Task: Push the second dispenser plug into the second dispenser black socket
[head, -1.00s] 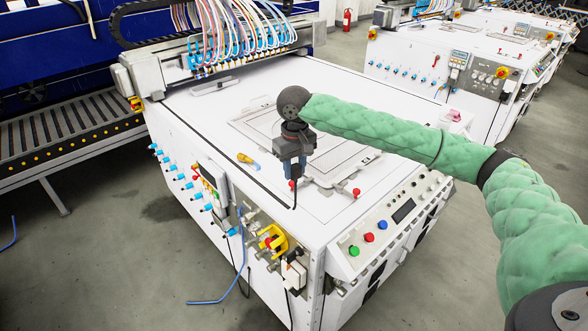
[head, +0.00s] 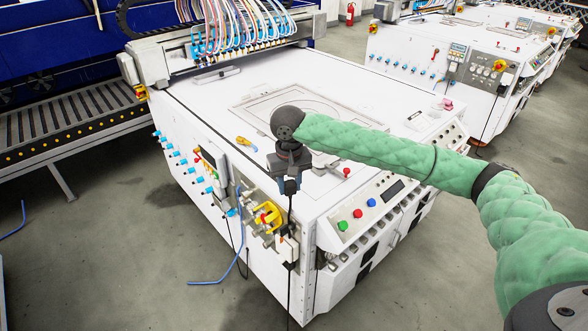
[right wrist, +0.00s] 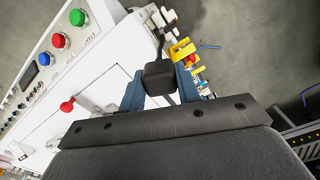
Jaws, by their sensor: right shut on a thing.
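My right gripper (head: 289,172) points down over the front corner of the near white machine. It is shut on a black plug (head: 290,187), which has a black cable hanging from it. In the right wrist view the plug (right wrist: 159,77) sits between the two blue fingers of the gripper (right wrist: 160,88). White socket housings (head: 286,249) are on the machine's side panel, below the plug in the head view. They also show beyond the plug in the right wrist view (right wrist: 164,20). I cannot clearly make out the black socket. The plug is apart from the panel. My left gripper is not in view.
A yellow guard (head: 268,214) is beside the socket housings. Several blue fittings (head: 182,161) stick out along the same side. A control panel with coloured buttons (head: 357,213) is to the right. A blue hose (head: 215,280) hangs low. The floor in front is clear.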

